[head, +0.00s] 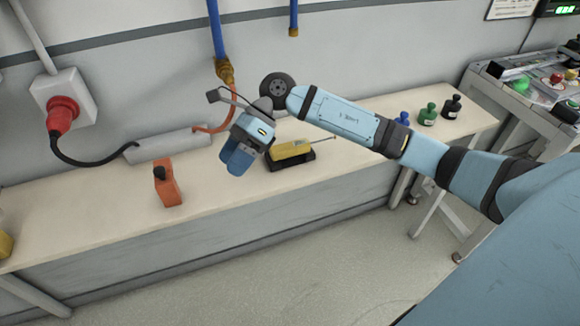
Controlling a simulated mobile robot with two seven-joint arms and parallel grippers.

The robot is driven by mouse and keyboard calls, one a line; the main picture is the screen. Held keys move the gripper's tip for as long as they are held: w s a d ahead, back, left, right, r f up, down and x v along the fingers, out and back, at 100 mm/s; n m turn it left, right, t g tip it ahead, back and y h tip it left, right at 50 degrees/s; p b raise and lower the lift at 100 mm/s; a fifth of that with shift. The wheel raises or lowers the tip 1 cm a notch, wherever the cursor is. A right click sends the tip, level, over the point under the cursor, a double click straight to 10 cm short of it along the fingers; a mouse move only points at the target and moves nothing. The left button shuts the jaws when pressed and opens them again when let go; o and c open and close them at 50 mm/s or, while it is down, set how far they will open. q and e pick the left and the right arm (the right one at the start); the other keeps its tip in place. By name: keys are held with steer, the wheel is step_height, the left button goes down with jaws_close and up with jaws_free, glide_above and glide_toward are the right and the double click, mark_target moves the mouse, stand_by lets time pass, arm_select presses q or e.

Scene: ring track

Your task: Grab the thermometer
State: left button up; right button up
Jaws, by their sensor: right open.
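A yellow device with a thin metal probe, which looks like the thermometer (290,151), lies on a black base on the bench in the head view. Its probe points to the right. My right gripper (236,160) hangs just left of the thermometer, with its blue fingers pointing down. It is open, nothing shows between its fingers, and it appears apart from the thermometer. My left gripper is not in view.
On the bench (120,222), an orange tool (167,184) stands left of the gripper. Blue (402,118), green (428,114) and black (452,107) weights stand at right. The bench front has free room.

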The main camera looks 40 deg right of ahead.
steer(key=w+d+n+t+h+b, duration=0.1)
steer(key=w+d+n+h+b, duration=0.2)
steer(key=d+h, duration=0.5)
steer(key=r+m+t+h+b, duration=0.1)
steer(key=r+m+h+b, duration=0.1)
glide_above(291, 145)
steer(key=f, duration=0.2)
steer(key=f+b, duration=0.1)
steer(key=f, duration=0.5)
steer(key=shift+s+d+f+b, duration=0.1)
steer(key=shift+s+f+b, duration=0.15)
steer(key=shift+s+b, duration=0.1)
steer(key=f, duration=0.2)
steer(key=f+b, duration=0.1)
steer(key=shift+w+f, duration=0.35)
steer(key=shift+f, duration=0.5)
steer(key=c, duration=1.1)
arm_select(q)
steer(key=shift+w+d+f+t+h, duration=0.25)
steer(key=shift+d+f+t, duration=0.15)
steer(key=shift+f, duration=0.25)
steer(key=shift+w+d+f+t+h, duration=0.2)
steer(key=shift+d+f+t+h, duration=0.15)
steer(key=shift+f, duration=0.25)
arm_select(e)
steer(key=shift+r, duration=0.1)
